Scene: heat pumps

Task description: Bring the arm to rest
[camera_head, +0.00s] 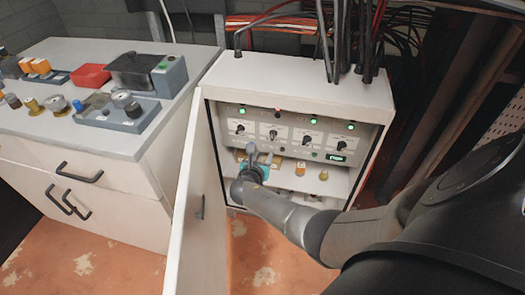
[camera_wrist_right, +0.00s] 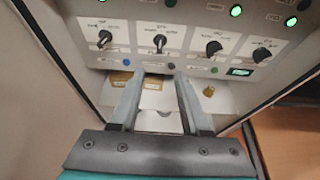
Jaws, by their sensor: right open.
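My right arm reaches in from the right in the head view, and its gripper (camera_head: 262,156) is at the open front of a white control cabinet. In the right wrist view the two fingers of this gripper (camera_wrist_right: 158,105) stand apart with nothing held between them. They point at the area below a row of black rotary knobs (camera_wrist_right: 160,42) on the cabinet's panel. A white shelf part (camera_wrist_right: 158,122) shows between the fingers. I cannot tell whether the fingers touch anything. My left gripper is in neither view.
The cabinet (camera_head: 300,78) has its door (camera_head: 200,215) swung open on the left. Green lamps (camera_head: 313,118) glow on its panel, and small yellow parts (camera_head: 323,175) sit inside. A grey counter (camera_head: 50,135) with a red bin (camera_head: 91,76) stands left. Cables (camera_head: 340,40) hang above the cabinet.

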